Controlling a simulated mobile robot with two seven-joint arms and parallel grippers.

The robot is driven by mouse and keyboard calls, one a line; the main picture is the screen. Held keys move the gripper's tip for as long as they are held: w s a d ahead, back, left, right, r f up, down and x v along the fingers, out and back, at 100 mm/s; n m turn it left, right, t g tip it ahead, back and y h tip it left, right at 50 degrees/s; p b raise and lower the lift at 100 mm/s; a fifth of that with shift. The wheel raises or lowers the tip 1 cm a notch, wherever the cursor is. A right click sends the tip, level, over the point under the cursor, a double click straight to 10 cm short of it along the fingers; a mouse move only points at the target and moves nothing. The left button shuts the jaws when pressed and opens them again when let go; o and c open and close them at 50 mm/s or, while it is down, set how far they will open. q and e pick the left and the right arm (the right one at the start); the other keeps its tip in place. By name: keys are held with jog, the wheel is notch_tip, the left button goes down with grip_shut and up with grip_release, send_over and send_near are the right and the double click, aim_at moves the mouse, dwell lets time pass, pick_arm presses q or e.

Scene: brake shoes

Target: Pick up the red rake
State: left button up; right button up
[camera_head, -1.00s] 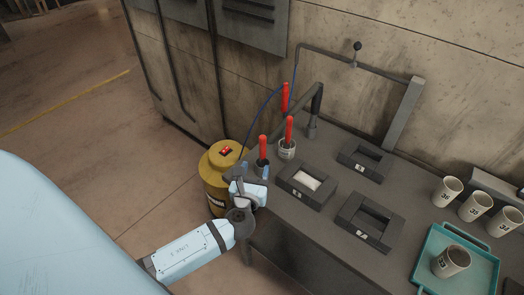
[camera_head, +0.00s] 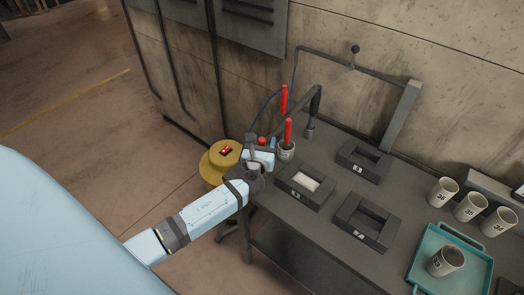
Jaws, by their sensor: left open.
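Several red-handled tools stand at the left end of the bench. One red handle (camera_head: 288,130) rises from a light cup (camera_head: 286,150). Another red handle (camera_head: 284,98) stands behind it, near the wall. The top of a third red handle (camera_head: 262,140) shows just behind my left gripper (camera_head: 261,145), which hides its lower part. I cannot tell from the handles which one is the rake. My left gripper is open at the bench's left end, with its fingers close to the third handle; contact cannot be seen. My right gripper is not in view.
Dark numbered trays (camera_head: 345,228) lie on the bench. A teal tray (camera_head: 420,262) holds a numbered cup (camera_head: 446,261), with more cups (camera_head: 470,207) behind. A dark pipe (camera_head: 312,110) rises beside the red handles.

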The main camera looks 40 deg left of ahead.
pick_arm(q)
jog(key=shift+c, duration=0.5)
jog(key=c, duration=0.9)
jog(key=shift+o, duration=0.2)
